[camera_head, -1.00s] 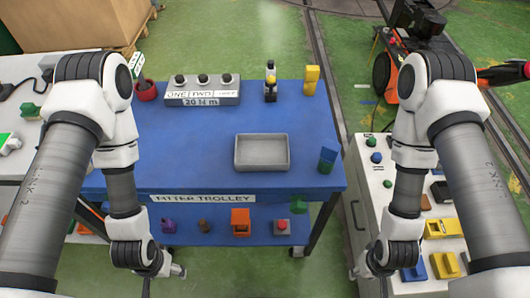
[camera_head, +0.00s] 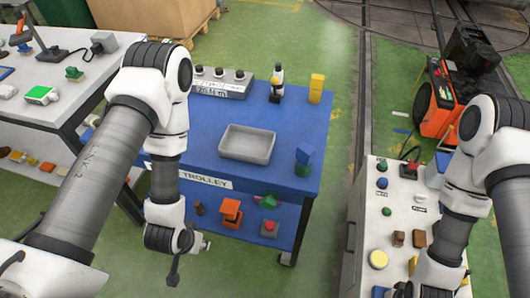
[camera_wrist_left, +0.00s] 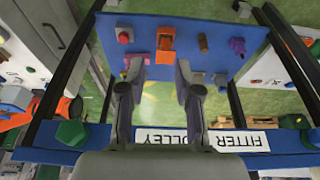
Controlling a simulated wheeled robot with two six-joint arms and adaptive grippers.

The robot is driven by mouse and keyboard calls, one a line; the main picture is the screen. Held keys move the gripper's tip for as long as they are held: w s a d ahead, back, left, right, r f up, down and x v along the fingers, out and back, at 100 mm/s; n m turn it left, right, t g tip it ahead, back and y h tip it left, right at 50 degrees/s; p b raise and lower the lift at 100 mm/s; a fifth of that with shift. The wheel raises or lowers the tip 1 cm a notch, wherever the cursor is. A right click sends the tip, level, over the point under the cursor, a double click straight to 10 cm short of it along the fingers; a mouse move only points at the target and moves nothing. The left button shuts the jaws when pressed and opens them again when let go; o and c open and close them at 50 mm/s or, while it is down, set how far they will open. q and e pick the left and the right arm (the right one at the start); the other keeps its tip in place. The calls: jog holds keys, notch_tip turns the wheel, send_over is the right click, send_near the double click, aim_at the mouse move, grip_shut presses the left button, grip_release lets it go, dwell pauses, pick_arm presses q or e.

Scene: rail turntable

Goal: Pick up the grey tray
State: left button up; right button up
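The grey tray (camera_head: 247,145) is a shallow, empty rectangular tray. It lies flat on the blue top of the trolley (camera_head: 285,150), near its front edge. My left gripper (camera_head: 190,262) is in front of the trolley, lower than the top and apart from the tray. In the left wrist view my left gripper (camera_wrist_left: 158,80) shows two spread fingers with nothing between them, facing the lower shelf. The tray is not visible in that view. My right arm is over the white cabinet at the right; its gripper is out of frame.
The lower shelf holds an orange item (camera_head: 230,211). A white cabinet (camera_head: 400,215) stands right.

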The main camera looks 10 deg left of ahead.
pick_arm(q)
jog(key=w+r+t+b, duration=0.1)
jog(key=w+r+t, duration=0.3)
jog(key=w, duration=0.6)
jog(key=t+b, duration=0.3)
jog(key=t, duration=0.4)
send_near(224, 137)
jog(key=shift+w+a+f, duration=0.1)
jog(key=shift+w+f, duration=0.15)
jog(key=shift+f, duration=0.15)
jog(key=x, duration=0.2)
jog(key=p+x, duration=0.1)
jog(key=x, duration=0.1)
jog(key=p+x, duration=0.1)
jog(key=x, duration=0.2)
jog(key=shift+w+r, duration=0.25)
jog(key=shift+r, duration=0.1)
jog(key=shift+w+f, duration=0.2)
jog(key=shift+w, duration=0.05)
grip_shut()
